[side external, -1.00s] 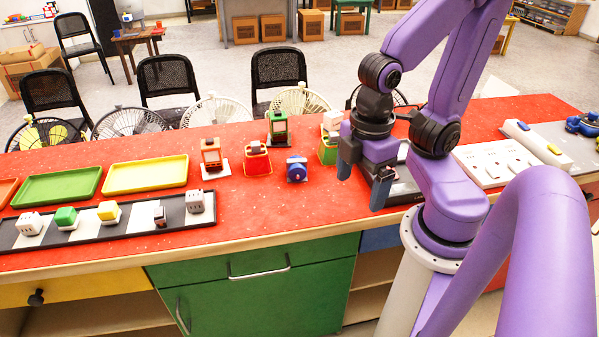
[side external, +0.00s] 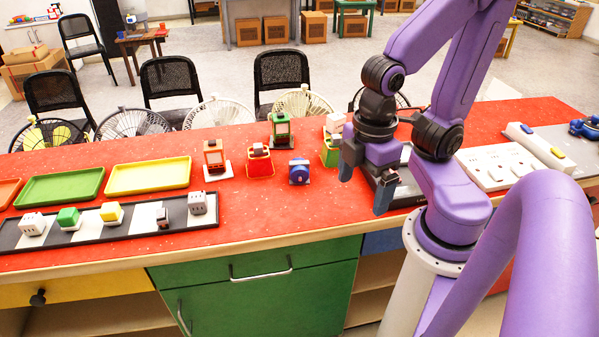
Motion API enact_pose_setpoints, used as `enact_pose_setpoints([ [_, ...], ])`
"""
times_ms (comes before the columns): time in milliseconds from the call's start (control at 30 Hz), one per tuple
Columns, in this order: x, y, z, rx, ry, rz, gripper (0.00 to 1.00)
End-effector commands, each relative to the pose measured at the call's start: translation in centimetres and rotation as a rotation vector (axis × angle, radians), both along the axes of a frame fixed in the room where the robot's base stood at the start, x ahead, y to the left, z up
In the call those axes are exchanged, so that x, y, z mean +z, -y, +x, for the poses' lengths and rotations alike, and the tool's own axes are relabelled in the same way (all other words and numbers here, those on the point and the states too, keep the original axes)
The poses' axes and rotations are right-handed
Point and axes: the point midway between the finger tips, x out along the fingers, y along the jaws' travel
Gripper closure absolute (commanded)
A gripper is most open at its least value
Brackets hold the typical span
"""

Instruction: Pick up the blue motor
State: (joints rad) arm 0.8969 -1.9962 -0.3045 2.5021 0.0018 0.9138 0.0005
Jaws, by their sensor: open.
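The blue motor (side external: 299,171) is a small blue rounded body with a pinkish front detail. It stands on the red tabletop near the middle. My gripper (side external: 364,187) hangs above the table to the right of the motor, with its blue-grey fingertips apart and nothing between them. A clear gap of red tabletop lies between the gripper and the motor. Another blue object (side external: 584,128) sits at the far right edge, partly cut off.
A red container (side external: 260,163), brown lantern (side external: 214,158) and green lantern (side external: 281,128) stand left of and behind the motor. A green container (side external: 328,155) stands close behind right. A dark flat device (side external: 405,188) lies beneath the gripper. The table in front of the motor is clear.

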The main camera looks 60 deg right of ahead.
Motion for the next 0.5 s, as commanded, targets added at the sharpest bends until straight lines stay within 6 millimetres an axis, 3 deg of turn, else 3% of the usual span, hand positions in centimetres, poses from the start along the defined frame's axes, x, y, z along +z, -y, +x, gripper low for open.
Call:
enact_pose_setpoints([
  [267, -0.4, 0.1, 0.3, 0.003, -0.002, -0.034, 0.04],
  [500, -3.2, 1.3, 2.8, 0.041, -0.005, -0.295, 0.04],
])
